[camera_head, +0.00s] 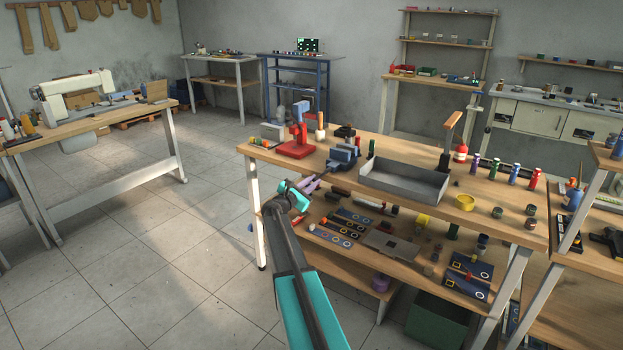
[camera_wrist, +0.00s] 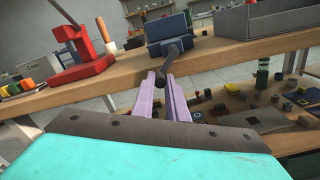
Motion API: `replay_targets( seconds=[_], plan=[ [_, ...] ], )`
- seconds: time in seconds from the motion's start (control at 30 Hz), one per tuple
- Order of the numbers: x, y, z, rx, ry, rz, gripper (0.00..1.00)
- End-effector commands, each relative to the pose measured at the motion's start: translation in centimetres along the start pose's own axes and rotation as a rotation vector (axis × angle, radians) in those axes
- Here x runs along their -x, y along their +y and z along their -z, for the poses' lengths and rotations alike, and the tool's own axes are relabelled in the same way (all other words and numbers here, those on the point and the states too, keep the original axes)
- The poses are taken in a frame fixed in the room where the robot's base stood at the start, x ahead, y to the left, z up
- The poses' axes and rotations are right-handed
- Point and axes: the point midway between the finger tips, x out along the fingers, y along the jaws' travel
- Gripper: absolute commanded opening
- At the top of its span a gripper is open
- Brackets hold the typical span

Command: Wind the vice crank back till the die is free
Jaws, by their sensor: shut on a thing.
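The blue vice (camera_head: 343,158) stands at the front edge of the wooden workbench; in the wrist view it is at the top middle (camera_wrist: 168,32). Its dark crank (camera_wrist: 172,70) sticks out from the front of the vice toward me, past the bench edge. My gripper (camera_head: 317,184) is in front of the vice. Its two pale purple fingers (camera_wrist: 163,82) are shut on the crank's near end in the wrist view. I cannot make out the die; the jaw gap is not clear in either view.
A red press (camera_head: 297,142) stands left of the vice, and a grey tray (camera_head: 404,187) stands close on its right. The bench's lower shelf (camera_head: 345,262) holds many small parts below my gripper. The tiled floor on the left is clear.

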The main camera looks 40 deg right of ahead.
Motion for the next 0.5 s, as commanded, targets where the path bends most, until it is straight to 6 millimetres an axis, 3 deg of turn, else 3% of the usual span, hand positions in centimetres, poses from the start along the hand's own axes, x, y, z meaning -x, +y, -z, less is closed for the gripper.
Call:
replay_targets(
  seconds=[0.5],
  plan=[
    [-0.04, -0.36, 0.06, 0.054, -0.001, 0.002, 0.00]
  ],
)
